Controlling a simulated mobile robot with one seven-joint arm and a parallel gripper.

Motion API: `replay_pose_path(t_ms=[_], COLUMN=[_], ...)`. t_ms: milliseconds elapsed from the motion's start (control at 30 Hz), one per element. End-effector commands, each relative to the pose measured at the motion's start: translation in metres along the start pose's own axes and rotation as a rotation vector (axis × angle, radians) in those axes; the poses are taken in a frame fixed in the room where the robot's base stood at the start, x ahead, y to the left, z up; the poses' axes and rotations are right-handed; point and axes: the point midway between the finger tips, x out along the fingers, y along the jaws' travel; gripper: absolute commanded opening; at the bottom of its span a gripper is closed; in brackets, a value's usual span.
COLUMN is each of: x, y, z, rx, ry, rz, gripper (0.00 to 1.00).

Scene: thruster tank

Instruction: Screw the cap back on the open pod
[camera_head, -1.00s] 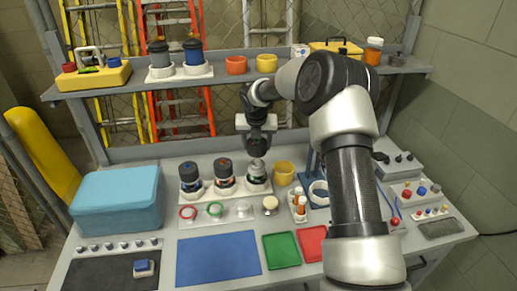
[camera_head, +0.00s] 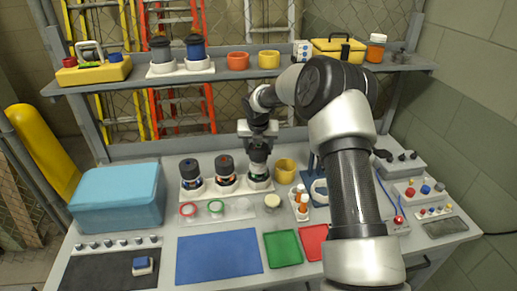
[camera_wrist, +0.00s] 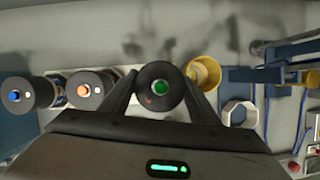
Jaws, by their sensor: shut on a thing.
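The pod with my gripper over it (camera_head: 258,170) stands upright at the right end of a white rack of three pods. My gripper (camera_head: 258,146) points down over it and is shut on a dark round cap (camera_wrist: 160,87). The cap has a green centre and a small red mark, and sits between the two fingertips in the wrist view. The cap appears to meet the pod's top; I cannot tell whether the threads engage. In the wrist view the cap hides the pod below.
Capped pods with blue (camera_head: 191,170) and orange-red (camera_head: 225,166) marks stand close to the left. A yellow cup (camera_head: 285,170) is close on the right. Coloured rings and a pale round piece (camera_head: 272,202) lie in front. The blue mat (camera_head: 217,257) is clear.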

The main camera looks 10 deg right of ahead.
Motion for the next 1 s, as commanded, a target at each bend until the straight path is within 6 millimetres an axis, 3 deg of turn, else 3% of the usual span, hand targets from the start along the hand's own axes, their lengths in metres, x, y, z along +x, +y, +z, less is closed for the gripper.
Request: replay_pose_path(t_ms=[1000], x=[0.01], y=[0.0], z=[-0.004], rx=[0.0], ry=[0.0], rz=[0.0], gripper=[0.33])
